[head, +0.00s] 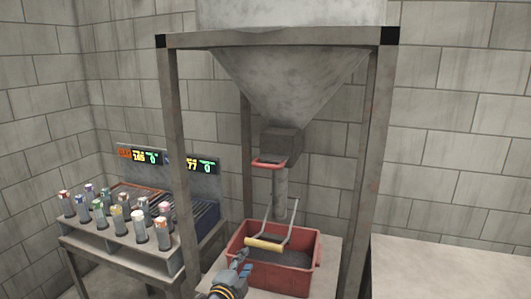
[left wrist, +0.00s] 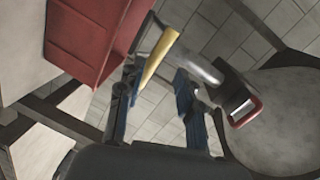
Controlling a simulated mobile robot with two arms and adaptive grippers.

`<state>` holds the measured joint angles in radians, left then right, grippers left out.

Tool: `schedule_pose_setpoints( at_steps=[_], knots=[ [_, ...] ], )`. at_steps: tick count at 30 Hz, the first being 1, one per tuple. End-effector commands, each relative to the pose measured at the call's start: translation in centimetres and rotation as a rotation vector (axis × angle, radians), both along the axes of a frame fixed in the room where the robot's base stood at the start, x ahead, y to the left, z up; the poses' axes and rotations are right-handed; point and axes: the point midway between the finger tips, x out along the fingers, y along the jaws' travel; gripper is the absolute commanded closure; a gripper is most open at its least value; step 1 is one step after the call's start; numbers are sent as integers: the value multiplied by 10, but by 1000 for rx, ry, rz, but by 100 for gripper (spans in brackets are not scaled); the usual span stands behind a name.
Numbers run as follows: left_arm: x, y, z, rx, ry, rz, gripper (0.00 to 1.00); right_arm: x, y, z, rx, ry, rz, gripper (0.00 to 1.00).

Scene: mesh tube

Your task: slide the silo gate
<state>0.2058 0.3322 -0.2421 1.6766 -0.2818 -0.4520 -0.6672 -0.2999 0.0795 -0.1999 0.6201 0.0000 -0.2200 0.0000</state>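The silo (head: 300,80) is a grey funnel in a metal frame. The gate's dark box (head: 281,144) is at its neck, with a red handle (head: 266,165) sticking out at the front left. The handle also shows at the right of the left wrist view (left wrist: 247,113). My left gripper (head: 243,262) is low at the front left of the red bin (head: 303,285), below the gate handle and apart from it. In the left wrist view its blue fingers (left wrist: 155,98) are spread. The bin's yellow grip (left wrist: 160,54) shows beyond them; contact cannot be told. My right gripper is not in view.
The red bin holds grey grains and has an upright wire handle (head: 293,222) under the spout (head: 280,190). Frame posts (head: 172,140) stand at both sides. A rack of capped tubes (head: 118,220) with digital displays is at left. A bare tabletop (head: 450,270) is at right.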

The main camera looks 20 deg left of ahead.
Motion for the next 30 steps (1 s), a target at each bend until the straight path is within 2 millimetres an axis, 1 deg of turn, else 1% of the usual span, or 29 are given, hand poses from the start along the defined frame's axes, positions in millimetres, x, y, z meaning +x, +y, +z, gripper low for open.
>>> schedule_pose_setpoints(
  at_steps=[1,2,3,6,9,11,13,17,30],
  knots=[
    [4,-4,60,53,-80,-14,64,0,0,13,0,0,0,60],
    [4,-6,86,85,-121,-20,64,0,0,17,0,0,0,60],
    [2,-9,118,123,-171,-24,64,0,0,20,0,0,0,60],
    [-4,-14,178,197,-267,-30,64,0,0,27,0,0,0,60],
    [-10,-18,210,239,-321,-30,64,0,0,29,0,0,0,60],
    [-11,-19,219,251,-336,-30,64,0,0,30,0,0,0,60],
    [-8,-19,223,256,-340,-29,64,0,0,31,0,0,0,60],
    [6,-19,226,254,-340,-29,64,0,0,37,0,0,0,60],
    [81,-22,241,252,-339,-28,64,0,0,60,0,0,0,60]
  ],
)
